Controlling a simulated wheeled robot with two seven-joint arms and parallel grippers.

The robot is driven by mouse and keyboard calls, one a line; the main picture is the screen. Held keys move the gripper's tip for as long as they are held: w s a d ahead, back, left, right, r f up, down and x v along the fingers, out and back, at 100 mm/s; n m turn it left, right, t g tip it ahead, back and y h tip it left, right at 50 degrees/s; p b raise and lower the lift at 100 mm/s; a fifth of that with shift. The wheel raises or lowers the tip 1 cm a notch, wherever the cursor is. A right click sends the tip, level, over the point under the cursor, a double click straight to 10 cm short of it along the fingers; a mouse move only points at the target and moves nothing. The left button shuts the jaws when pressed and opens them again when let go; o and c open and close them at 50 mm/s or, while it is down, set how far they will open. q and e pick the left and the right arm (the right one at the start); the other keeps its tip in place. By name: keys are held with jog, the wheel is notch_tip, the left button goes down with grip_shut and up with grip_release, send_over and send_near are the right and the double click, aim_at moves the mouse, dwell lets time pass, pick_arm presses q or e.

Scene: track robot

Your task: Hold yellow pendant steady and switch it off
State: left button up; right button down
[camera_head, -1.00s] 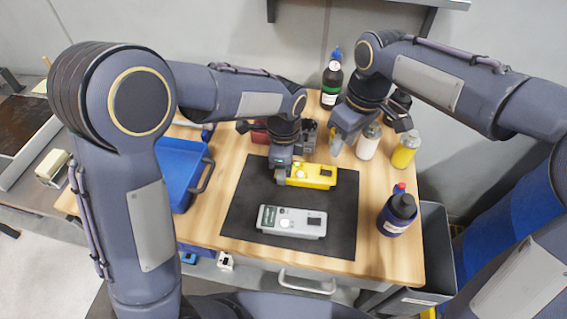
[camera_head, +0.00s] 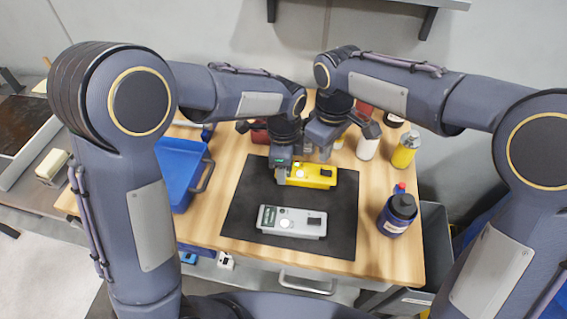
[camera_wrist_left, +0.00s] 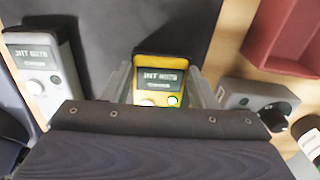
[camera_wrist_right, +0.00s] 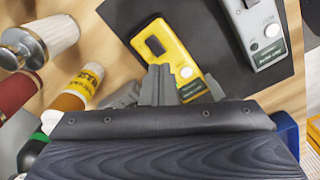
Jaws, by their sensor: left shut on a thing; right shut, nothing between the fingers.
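The yellow pendant (camera_head: 318,176) lies on the black mat (camera_head: 246,205), with a dark rocker-like part at its right end. It also shows in the left wrist view (camera_wrist_left: 160,68), between my left fingers. My left gripper (camera_head: 282,174) is shut on its left end, around its sides. My right gripper (camera_head: 325,153) is shut and empty, just behind and above the pendant. In the right wrist view, the pendant's dark part (camera_wrist_right: 155,45) shows beside my right fingertips (camera_wrist_right: 159,68), and I cannot tell any contact. The switch's position is too small to tell.
A grey pendant (camera_head: 292,221) lies nearer on the mat. A blue tray (camera_head: 178,172) stands at left. A dark blue bottle (camera_head: 397,214) and a yellow bottle (camera_head: 405,150) stand at right.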

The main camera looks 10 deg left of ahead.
aim_at(322, 171)
jog(key=shift+f, duration=1.55)
jog(key=shift+f, duration=0.1)
dwell(0.8)
jog(key=shift+f, duration=0.85)
jog(key=shift+r, duration=3.05)
pick_arm(q)
jog(key=o, duration=1.4)
jog(key=shift+c, duration=0.2)
